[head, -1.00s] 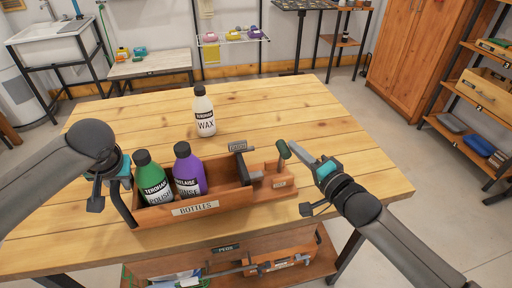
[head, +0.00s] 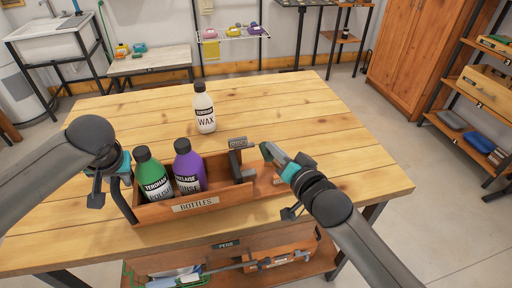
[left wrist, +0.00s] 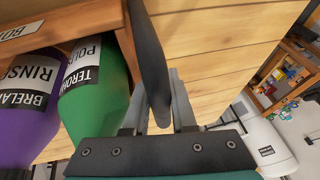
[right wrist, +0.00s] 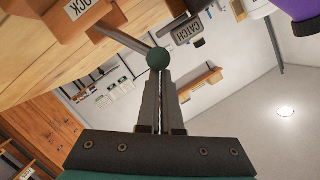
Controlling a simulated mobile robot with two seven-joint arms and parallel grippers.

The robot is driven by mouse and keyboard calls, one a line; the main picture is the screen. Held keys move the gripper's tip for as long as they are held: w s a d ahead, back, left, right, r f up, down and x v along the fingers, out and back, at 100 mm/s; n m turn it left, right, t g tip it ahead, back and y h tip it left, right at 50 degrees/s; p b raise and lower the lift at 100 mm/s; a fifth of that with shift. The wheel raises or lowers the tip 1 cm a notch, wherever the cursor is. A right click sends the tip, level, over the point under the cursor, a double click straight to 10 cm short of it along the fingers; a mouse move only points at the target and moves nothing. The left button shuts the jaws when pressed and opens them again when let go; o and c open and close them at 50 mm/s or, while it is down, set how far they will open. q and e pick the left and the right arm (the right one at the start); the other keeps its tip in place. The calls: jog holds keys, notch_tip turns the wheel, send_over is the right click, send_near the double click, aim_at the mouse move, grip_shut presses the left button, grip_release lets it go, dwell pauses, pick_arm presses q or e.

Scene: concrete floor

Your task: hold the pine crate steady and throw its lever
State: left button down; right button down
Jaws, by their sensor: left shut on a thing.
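The pine crate (head: 150,212), labelled BOTTLES, stands on the wooden table with a green bottle (head: 154,176) and a purple bottle (head: 188,168) upright inside. My left gripper (head: 125,183) is shut on the dark handle at the crate's left end; the handle shows between its fingers in the left wrist view (left wrist: 152,60). The lever's green knob (head: 265,151) is at the crate's right end; its thin rod shows in the right wrist view (right wrist: 125,39). My right gripper (right wrist: 160,78) has its fingers together, tips against or very close to the knob. A CATCH plate (right wrist: 187,38) is near the knob.
A white WAX bottle (head: 204,110) stands on the table behind the crate.

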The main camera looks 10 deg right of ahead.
pick_arm(q)
jog(key=shift+d, duration=0.15)
pick_arm(e)
jog(key=shift+f, duration=0.1)
jog(key=s+d+r, duration=0.4)
jog(key=s+r, duration=0.1)
jog(key=s, duration=0.4)
jog(key=shift+s+d, duration=0.2)
jog(key=shift+s, duration=0.1)
dwell(0.3)
dwell(0.5)
pick_arm(q)
jog(key=c, duration=0.7)
grip_release()
jog(key=shift+o, duration=0.2)
